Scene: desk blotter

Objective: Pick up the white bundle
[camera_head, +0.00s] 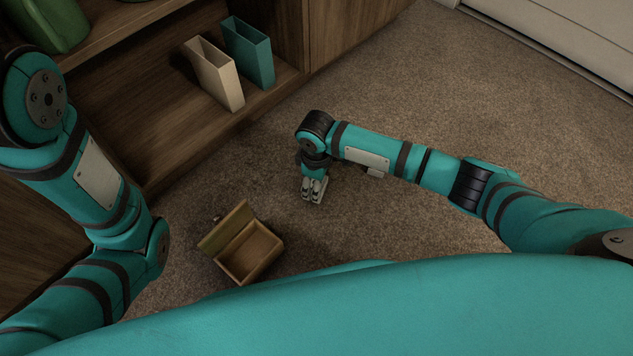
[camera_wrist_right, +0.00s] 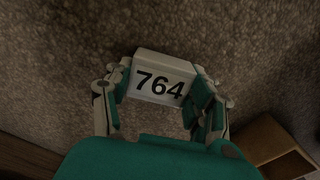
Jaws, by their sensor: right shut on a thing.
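The white bundle (camera_wrist_right: 162,78) is a small white block with the black number 764 on its face, seen in the right wrist view. My right gripper (camera_wrist_right: 160,90) is shut on it, with one finger on each side. In the head view my right gripper (camera_head: 314,190) points down over the carpet, right of an open wooden box. The bundle is hard to make out there between the fingers. I cannot tell whether it touches the carpet. My left arm shows at the left of the head view, but its gripper is out of view.
The open wooden box (camera_head: 248,252) stands on the carpet with its lid tilted back; it also shows in the right wrist view (camera_wrist_right: 268,142). A cream holder (camera_head: 215,75) and a teal holder (camera_head: 249,52) stand on a low wooden shelf. Carpet (camera_head: 420,110) beyond my right arm is clear.

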